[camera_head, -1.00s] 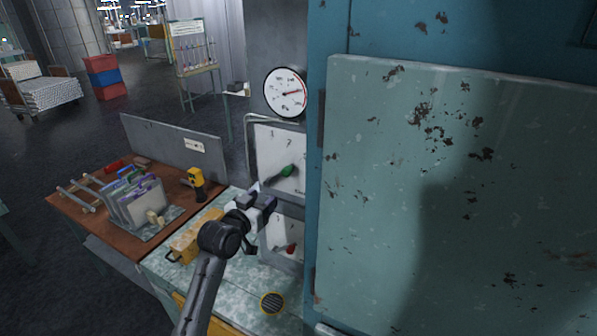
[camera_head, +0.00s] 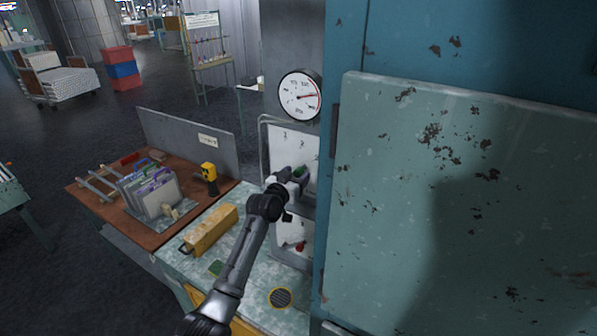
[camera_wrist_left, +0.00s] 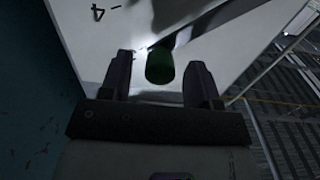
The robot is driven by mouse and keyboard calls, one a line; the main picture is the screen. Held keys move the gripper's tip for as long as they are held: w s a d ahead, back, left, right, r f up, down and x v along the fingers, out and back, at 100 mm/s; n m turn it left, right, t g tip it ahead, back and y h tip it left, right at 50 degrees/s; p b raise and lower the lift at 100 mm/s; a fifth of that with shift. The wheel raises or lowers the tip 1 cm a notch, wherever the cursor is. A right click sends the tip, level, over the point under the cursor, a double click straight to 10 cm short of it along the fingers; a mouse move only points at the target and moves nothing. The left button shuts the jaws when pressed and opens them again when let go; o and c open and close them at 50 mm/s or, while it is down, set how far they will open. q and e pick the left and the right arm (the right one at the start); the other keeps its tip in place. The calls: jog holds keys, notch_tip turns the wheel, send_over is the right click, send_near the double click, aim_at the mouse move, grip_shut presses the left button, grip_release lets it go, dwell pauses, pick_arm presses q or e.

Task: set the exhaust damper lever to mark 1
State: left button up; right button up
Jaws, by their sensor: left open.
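A lever with a green handle (camera_head: 300,171) stands on the upper white panel (camera_head: 293,143) of a grey-framed board. Small marks on that panel are too small to read for sure in the head view. In the left wrist view the green handle (camera_wrist_left: 160,66) lies between the two fingers, with a dark rod behind it, and a mark "4" shows on the white panel (camera_wrist_left: 190,62). My left gripper (camera_head: 291,180) is at the handle, open, its fingers either side of it; contact cannot be told. My right gripper is not in view.
A lower panel has a red handle (camera_head: 301,246). A round gauge (camera_head: 300,95) hangs above. A rusty teal cabinet panel (camera_head: 390,200) stands close on the right. A yellow box (camera_head: 210,230) and a round grate (camera_head: 280,298) are on the bench below my arm.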

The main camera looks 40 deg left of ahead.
pick_arm(q)
jog(key=shift+w+a, duration=0.15)
jog(key=shift+w, duration=0.7)
grip_shut()
